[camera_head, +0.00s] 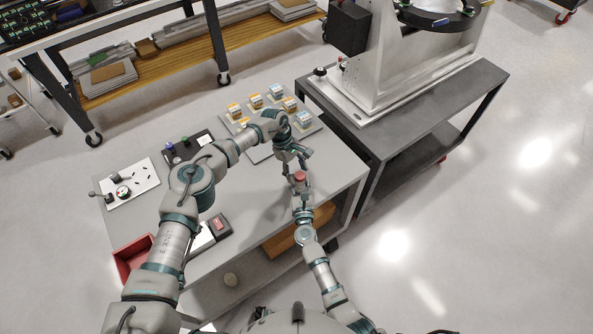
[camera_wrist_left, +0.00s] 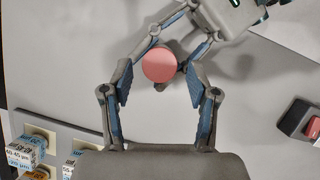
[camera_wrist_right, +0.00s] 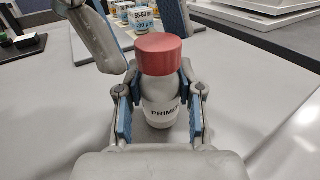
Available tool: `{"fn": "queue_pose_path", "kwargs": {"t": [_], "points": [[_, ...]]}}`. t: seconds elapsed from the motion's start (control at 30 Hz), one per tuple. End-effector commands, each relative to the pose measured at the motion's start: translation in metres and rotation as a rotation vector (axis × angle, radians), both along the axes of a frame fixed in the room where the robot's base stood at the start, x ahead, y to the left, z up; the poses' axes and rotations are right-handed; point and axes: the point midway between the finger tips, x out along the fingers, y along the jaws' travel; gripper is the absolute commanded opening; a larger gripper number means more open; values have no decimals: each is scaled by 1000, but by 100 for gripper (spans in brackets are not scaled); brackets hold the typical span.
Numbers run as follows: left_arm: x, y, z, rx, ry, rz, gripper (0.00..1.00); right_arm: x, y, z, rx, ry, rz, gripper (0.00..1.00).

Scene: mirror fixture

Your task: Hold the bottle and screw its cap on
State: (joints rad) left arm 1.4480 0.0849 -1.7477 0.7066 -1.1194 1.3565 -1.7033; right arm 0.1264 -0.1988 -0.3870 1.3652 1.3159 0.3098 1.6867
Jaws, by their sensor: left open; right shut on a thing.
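The white bottle (camera_wrist_right: 160,108) stands upright in the right wrist view, with a label whose visible letters read "PRIME". Its red cap (camera_wrist_right: 158,54) sits on the bottle's top; I cannot tell how tightly it is seated. My right gripper (camera_wrist_right: 160,100) is shut around the bottle's body below the cap. In the head view the red cap (camera_head: 299,177) shows between the two arms, and my right gripper (camera_head: 301,194) is below it. My left gripper (camera_wrist_left: 158,78) is open above, its fingers on either side of the cap (camera_wrist_left: 159,64), with visible gaps.
Small labelled boxes (camera_head: 255,101) stand on a grey board behind my left gripper. A red bin (camera_head: 134,262) is at the table's left front. A dark cart (camera_head: 400,118) with a white machine is on the right. The grey table (camera_head: 255,215) has clear room left of the bottle.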

Motion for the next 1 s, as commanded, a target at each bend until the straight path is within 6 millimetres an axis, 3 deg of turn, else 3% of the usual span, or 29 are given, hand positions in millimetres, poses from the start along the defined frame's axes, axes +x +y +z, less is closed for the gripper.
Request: {"fn": "queue_pose_path", "kwargs": {"t": [0.17, 0.5, 0.87, 1.0], "points": [[0, 0, 5, 0, 0, -1, 60, 0, 0, -2, 0, 3, 1, 0], [0, 0, 44, -1, 0, -1, 60, 0, 0, -2, 0, 3, 1, 0], [-1, 0, 45, 7, 8, 20, 55, 0, 0, -2, 0, 3, 2, 0], [-2, -1, 45, 53, 45, 146, 55, 0, 0, -2, 0, 3, 2, 0]]}}
